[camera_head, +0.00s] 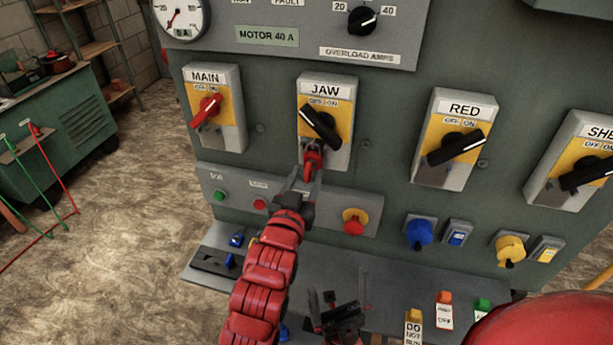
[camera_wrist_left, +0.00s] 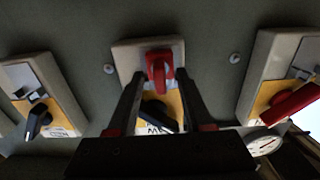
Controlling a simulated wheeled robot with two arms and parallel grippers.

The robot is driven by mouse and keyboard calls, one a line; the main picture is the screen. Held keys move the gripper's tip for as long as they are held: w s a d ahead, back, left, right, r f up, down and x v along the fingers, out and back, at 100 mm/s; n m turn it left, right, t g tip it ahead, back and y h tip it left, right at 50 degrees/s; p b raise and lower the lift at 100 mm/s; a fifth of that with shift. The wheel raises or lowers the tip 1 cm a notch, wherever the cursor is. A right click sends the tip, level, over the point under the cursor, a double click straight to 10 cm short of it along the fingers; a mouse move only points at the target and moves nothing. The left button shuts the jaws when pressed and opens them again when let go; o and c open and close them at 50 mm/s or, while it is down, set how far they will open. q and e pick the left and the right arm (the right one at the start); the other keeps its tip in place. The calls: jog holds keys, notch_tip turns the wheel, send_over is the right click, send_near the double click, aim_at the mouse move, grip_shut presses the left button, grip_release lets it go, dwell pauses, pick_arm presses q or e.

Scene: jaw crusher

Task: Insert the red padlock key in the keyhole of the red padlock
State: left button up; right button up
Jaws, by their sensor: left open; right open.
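The red padlock (camera_head: 313,158) hangs at the lower end of the JAW switch plate (camera_head: 338,92), below its black handle. It also shows in the left wrist view (camera_wrist_left: 158,68), which sees the panel upside down. My left gripper (camera_head: 308,178) is at the padlock with open fingers. In the wrist view its fingertips (camera_wrist_left: 159,80) lie on either side of the padlock; contact cannot be told. I cannot make out the red padlock key or the keyhole. My right gripper (camera_head: 338,303) is open and apparently empty, low over the ledge.
The MAIN (camera_head: 213,105), RED (camera_head: 452,138) and right-hand switches flank the JAW switch. Below are a red stop button (camera_head: 355,222), a blue knob (camera_head: 419,234) and a yellow knob (camera_head: 510,249). The ledge (camera_head: 385,288) holds a black tray (camera_head: 213,262) and coloured tags (camera_head: 444,311).

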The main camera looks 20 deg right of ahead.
pick_arm(q)
jog(key=shift+v, duration=2.85)
jog(key=p+v, duration=0.3)
jog(key=shift+p, duration=0.4)
